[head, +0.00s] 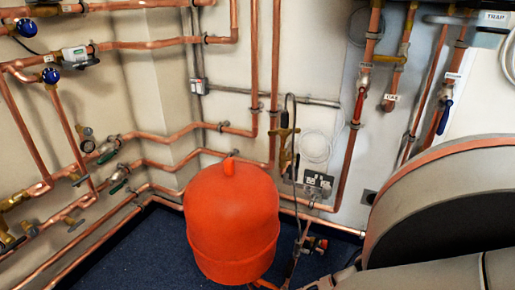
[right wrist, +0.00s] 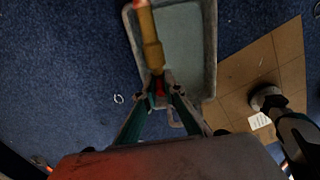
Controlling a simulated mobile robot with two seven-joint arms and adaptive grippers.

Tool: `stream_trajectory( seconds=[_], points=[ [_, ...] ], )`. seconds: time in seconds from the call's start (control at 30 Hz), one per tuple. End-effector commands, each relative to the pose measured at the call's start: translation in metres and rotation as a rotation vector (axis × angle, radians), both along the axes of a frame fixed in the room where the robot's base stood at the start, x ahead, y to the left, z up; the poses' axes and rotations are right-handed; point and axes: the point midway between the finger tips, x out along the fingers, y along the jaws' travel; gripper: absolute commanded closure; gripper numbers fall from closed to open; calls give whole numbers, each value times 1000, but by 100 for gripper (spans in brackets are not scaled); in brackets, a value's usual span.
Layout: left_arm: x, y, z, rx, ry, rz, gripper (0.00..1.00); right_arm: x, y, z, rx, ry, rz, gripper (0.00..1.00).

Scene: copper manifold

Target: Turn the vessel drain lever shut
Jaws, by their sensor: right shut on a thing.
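The red vessel (head: 232,220) stands upright on the blue floor in the head view. In the right wrist view, a brass drain valve (right wrist: 152,55) sits on the end of a copper pipe. The exact angle of the lever is hard to tell. My left gripper is in neither view, and my right gripper does not show in the head view.
A grey tray (right wrist: 207,55) lies on the floor below the valve, beside a tan board (right wrist: 262,75). Copper pipes line the walls around the vessel. A small red-ended valve (head: 320,243) sits low behind the vessel's right side.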

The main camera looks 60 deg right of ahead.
Motion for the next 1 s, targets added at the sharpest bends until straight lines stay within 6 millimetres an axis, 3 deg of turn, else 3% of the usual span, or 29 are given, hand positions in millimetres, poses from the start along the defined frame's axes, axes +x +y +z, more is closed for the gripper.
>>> stream_trajectory(
  seconds=[0.27,0.7,1.0],
  points=[
    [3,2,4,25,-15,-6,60,-1,0,1,4,-58,1,100],
    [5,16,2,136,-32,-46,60,-8,1,-2,28,-317,-1,100],
    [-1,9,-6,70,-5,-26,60,-15,1,-6,42,-471,-4,100]
  ],
)
